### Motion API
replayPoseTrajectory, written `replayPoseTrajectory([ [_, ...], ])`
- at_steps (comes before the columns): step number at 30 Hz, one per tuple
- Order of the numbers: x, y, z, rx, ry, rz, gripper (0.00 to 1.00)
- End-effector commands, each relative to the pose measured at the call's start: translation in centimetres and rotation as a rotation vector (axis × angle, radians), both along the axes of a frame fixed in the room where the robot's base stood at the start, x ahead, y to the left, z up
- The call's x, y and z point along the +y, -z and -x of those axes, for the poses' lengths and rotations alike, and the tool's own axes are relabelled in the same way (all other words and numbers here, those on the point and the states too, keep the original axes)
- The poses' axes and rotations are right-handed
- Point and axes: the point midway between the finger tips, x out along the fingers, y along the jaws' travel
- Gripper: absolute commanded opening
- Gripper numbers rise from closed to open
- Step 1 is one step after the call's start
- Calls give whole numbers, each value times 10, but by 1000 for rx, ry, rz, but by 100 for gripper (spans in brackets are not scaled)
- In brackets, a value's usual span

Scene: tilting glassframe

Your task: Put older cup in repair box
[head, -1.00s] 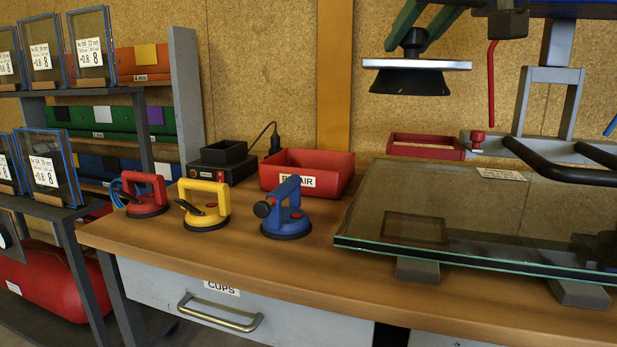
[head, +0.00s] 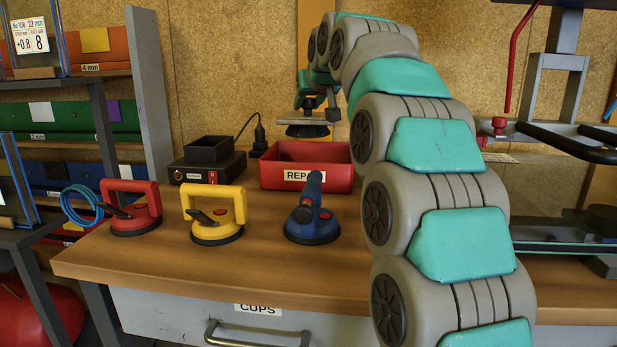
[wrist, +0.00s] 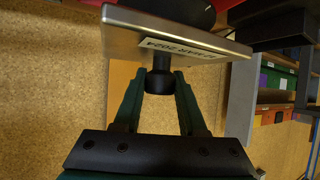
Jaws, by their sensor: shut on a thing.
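My gripper (head: 312,98) is shut on the black stem of a suction cup (head: 306,122), which has a flat pale plate and a dark rubber pad below. In the wrist view, the green fingers of my gripper (wrist: 160,78) grip the stem, and the plate (wrist: 122,30) carries a label that reads "MAR 2024". The red repair box (head: 283,180) stands at the back of the bench. The held cup appears just above the box in the head view; I cannot tell how well it lines up in depth. The box's inside is mostly hidden.
Red (head: 132,210), yellow (head: 214,214) and blue (head: 311,220) handled cups stand on the bench (head: 180,275) in front of the box. A black device (head: 207,165) with a cable is left of it. My arm hides much of the right side.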

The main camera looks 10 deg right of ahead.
Motion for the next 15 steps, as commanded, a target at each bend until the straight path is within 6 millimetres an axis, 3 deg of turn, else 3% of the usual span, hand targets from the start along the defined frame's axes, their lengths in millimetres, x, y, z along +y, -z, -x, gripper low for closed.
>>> replayPoseTrajectory([
  [5,-7,16,-9,-3,12,1,0],
  [15,-7,69,-8,-4,12,2,0],
])
